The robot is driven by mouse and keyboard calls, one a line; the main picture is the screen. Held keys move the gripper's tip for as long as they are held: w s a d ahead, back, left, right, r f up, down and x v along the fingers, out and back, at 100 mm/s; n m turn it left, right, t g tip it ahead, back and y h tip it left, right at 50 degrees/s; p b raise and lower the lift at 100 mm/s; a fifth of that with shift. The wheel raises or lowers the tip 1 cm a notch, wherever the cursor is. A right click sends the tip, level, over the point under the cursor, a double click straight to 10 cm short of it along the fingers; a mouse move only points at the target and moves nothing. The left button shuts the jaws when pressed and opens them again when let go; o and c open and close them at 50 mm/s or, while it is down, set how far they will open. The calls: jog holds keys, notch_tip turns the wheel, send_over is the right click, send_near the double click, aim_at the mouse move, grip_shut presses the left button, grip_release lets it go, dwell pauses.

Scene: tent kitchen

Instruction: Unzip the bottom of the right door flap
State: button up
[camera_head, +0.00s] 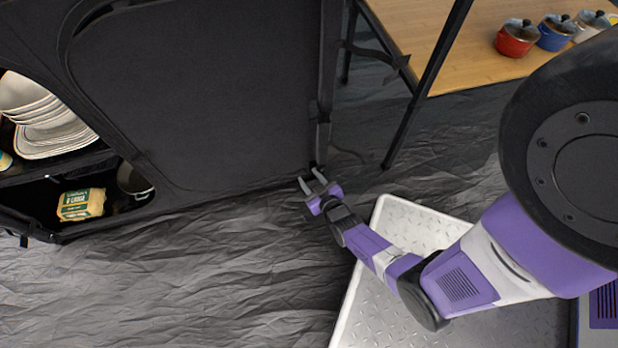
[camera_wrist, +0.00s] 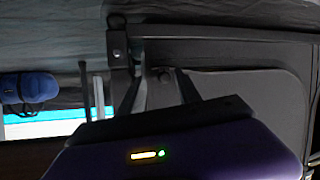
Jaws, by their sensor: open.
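The black fabric door flap (camera_head: 200,95) hangs closed on the right part of the black fabric cupboard in the head view, with a curved seam along its left and bottom edges. My gripper (camera_head: 311,176) is open at the flap's bottom right corner, beside the cupboard's corner post. It looks empty. Whether the fingertips touch anything I cannot tell. In the wrist view the fingers of my gripper (camera_wrist: 160,74) point toward a dark frame edge, with a grey panel (camera_wrist: 245,95) on the right. I cannot make out a zipper pull in either view.
The open left side of the cupboard holds stacked white dishes (camera_head: 38,118), a yellow-green carton (camera_head: 82,204) and a pot (camera_head: 133,181). A wooden table (camera_head: 440,40) with several lidded pots stands at the back right. The wrinkled grey floor (camera_head: 180,290) in front is clear.

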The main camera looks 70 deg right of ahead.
jog(key=shift+r, duration=0.1)
jog(key=p+v, duration=0.3)
jog(key=v, duration=0.4)
jog(key=shift+s+a, duration=0.2)
jog(key=shift+s, duration=0.05)
jog(key=shift+r, duration=0.1)
dwell(0.3)
